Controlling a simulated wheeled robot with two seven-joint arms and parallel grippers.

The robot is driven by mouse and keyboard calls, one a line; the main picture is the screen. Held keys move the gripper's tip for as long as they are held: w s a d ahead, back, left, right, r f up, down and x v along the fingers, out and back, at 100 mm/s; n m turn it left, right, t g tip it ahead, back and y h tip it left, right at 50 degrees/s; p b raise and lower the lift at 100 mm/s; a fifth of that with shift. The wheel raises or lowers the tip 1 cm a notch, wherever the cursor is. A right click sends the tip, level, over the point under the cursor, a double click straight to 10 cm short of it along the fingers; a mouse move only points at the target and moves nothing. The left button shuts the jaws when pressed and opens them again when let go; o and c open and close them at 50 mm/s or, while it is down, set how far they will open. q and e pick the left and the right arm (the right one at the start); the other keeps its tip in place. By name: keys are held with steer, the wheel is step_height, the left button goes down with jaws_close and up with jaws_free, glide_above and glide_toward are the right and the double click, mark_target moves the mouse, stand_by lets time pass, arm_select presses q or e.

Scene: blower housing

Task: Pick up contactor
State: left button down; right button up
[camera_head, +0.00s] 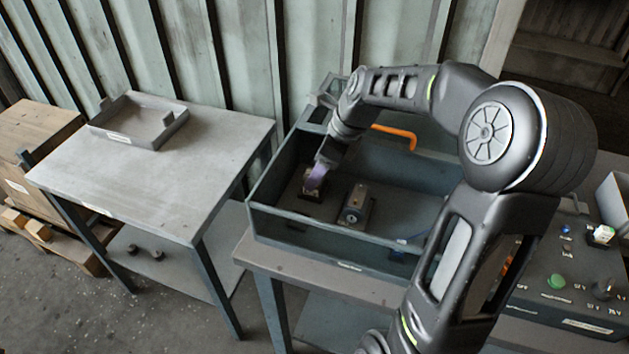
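My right gripper (318,176) reaches down into a grey open-topped housing (300,228), its purple-tinted fingers pointing down at the left part of the floor inside. A small dark block with pale details (311,195), which looks like the contactor, sits right at the fingertips. The fingers hide part of it, and I cannot tell whether they are open or closed on it. A second dark boxy part (356,205) with a round feature on its front stands just right of it, apart from the gripper. My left gripper is out of view.
An orange curved handle or hose (396,133) lies behind my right wrist. A control panel (565,290) with buttons and knobs is at the right. A grey table (150,185) at left holds a shallow, empty-looking tray (138,120); its front is clear. Wooden crates (35,135) stand far left.

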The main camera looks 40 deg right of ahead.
steer(key=x, duration=0.2)
steer(key=shift+w+a+f, duration=0.1)
steer(key=shift+f, duration=0.2)
steer(key=shift+c, duration=0.2)
steer(key=c, duration=1)
steer(key=shift+r, duration=0.15)
step_height(320, 180, up, 10)
steer(key=shift+f, duration=0.1)
stand_by(0.6)
